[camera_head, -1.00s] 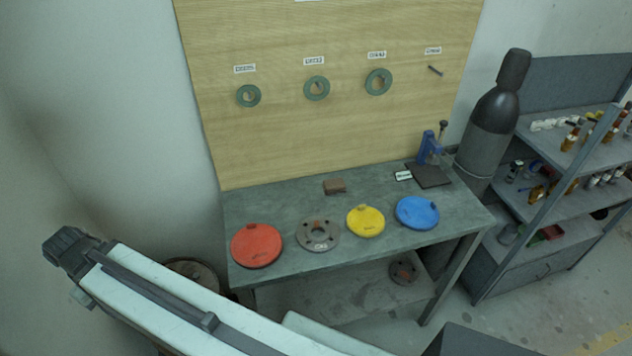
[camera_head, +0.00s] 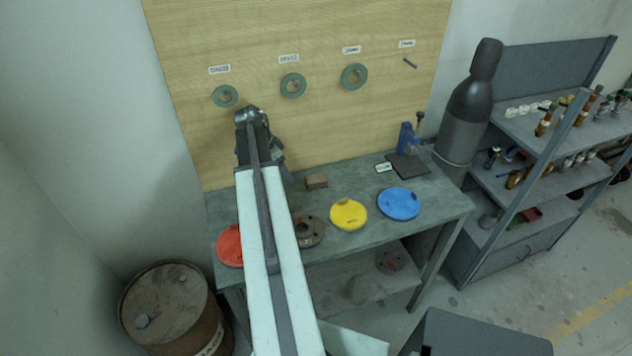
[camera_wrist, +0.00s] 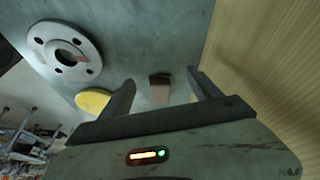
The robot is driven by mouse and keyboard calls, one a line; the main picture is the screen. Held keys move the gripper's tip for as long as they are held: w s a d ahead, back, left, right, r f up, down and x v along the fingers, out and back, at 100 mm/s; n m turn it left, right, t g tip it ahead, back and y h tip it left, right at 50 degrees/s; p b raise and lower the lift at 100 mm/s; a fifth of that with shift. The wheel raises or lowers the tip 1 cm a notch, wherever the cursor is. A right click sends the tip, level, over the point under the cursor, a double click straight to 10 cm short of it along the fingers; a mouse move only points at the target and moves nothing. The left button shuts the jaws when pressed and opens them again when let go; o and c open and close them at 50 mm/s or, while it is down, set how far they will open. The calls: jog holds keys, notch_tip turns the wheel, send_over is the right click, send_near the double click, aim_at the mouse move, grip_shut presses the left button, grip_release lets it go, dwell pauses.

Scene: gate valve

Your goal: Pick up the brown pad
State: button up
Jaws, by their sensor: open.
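The brown pad (camera_head: 316,181) is a small brown block lying on the grey-green workbench (camera_head: 285,200), behind the flanges and discs. In the wrist view the brown pad (camera_wrist: 160,90) shows beyond my fingers, between the two fingertips in the picture. My gripper (camera_wrist: 158,80) is open with nothing between its fingers. In the head view my arm reaches over the bench from the front, and its end is left of the pad, near the wooden board. The fingertips are hard to make out there.
On the bench are a red disc (camera_head: 229,247), a grey flange (camera_head: 309,231), a yellow disc (camera_head: 348,214), a blue disc (camera_head: 398,204) and a blue clamp stand (camera_head: 407,140). Green rings hang on the wooden board (camera_head: 330,120). A dark cylinder (camera_head: 468,110) stands right.

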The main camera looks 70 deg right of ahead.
aim_at(315, 178)
jog(key=s+d+m, duration=0.1)
jog(key=s, duration=0.1)
jog(key=s+d+f+m+b, duration=0.1)
jog(key=s+d, duration=0.1)
jog(key=s+d+f+b, duration=0.1)
jog(key=s+d, duration=0.1)
jog(key=s, duration=0.1)
jog(key=shift+m+g, duration=0.3)
jog(key=shift+m, duration=0.1)
jog(key=b+x, duration=0.2)
jog(key=d+b+x, duration=0.1)
jog(key=b+x, duration=0.2)
jog(key=shift+s+f, duration=0.1)
jog(key=shift+s, duration=0.05)
jog(key=shift+r, duration=0.2)
jog(key=c, duration=1.5)
